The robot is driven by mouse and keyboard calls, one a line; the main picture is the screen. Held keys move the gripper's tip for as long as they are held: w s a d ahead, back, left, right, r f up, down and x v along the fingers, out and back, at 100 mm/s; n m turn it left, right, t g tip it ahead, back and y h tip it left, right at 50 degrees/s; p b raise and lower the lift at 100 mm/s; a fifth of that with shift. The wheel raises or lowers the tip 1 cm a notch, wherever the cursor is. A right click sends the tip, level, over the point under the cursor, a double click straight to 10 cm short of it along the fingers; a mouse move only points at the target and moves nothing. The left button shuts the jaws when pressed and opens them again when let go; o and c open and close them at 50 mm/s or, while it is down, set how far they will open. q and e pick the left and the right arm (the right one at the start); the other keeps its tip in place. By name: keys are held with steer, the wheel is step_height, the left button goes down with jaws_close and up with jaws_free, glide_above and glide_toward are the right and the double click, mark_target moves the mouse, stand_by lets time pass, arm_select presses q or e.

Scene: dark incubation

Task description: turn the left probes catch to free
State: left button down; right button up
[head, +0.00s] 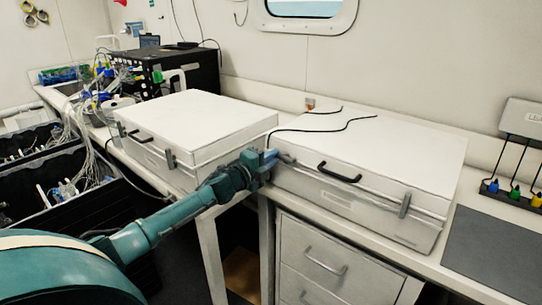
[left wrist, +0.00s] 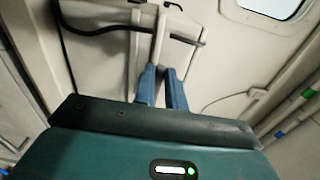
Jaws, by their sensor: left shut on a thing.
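The right-hand white case (head: 370,150) lies shut on the bench, with a black handle (head: 339,172) on its front. Its left catch (head: 287,158) is a grey lever at the front left corner, partly hidden by my gripper. Its right catch (head: 405,205) stands upright. My left gripper (head: 270,157) is at the left catch. In the left wrist view, the blue fingers of my left gripper (left wrist: 162,82) are shut on the pale catch lever (left wrist: 160,42), one finger on each side. Which way the catch is turned is hard to tell. My right gripper is not in view.
A second white case (head: 205,120) stands to the left, with a handle and two catches. Drawers (head: 320,262) are under the bench. A dark mat (head: 490,250) lies to the right. A black cable (head: 325,129) lies on the right-hand case. Cluttered black equipment (head: 180,68) stands behind.

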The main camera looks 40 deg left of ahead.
arm_select(q)
steer(key=shift+n, duration=0.4)
steer(key=c, duration=1.4)
jaws_free()
steer(key=shift+c, duration=0.2)
steer(key=shift+f, duration=0.1)
steer(key=s+a+b, duration=0.1)
steer(key=s, duration=1.2)
steer(key=shift+b, duration=0.35)
steer(key=shift+s, duration=0.1)
